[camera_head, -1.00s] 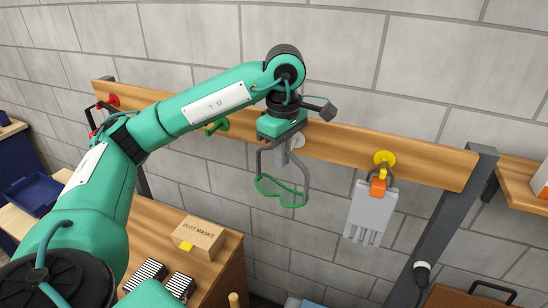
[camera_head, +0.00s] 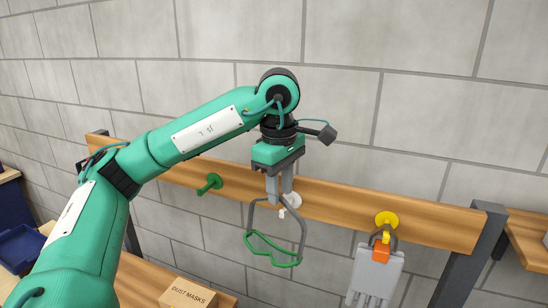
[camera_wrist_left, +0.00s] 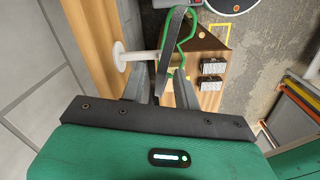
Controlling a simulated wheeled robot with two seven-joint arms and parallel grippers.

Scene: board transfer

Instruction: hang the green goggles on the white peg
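The green goggles (camera_head: 272,248) hang low with their grey strap (camera_head: 302,228) looped upward. The white peg (camera_head: 294,200) is on the wooden rail; its small tip (camera_head: 282,214) shows just below the top of the strap, which appears to lie over the peg. My left gripper (camera_head: 280,199) is just above, its two fingers apart on either side of the strap top. In the left wrist view, the white peg (camera_wrist_left: 138,56) reaches toward the strap (camera_wrist_left: 172,55), with the green rim (camera_wrist_left: 188,35) beyond. The exact contact is partly hidden. My right gripper is not in view.
The wooden rail (camera_head: 340,208) also bears a green peg (camera_head: 209,184) and a yellow peg (camera_head: 386,219) with grey gloves (camera_head: 374,275) hanging from it. A dust masks box (camera_head: 188,294) stands on the bench below. A dark post (camera_head: 476,245) supports the rail at right.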

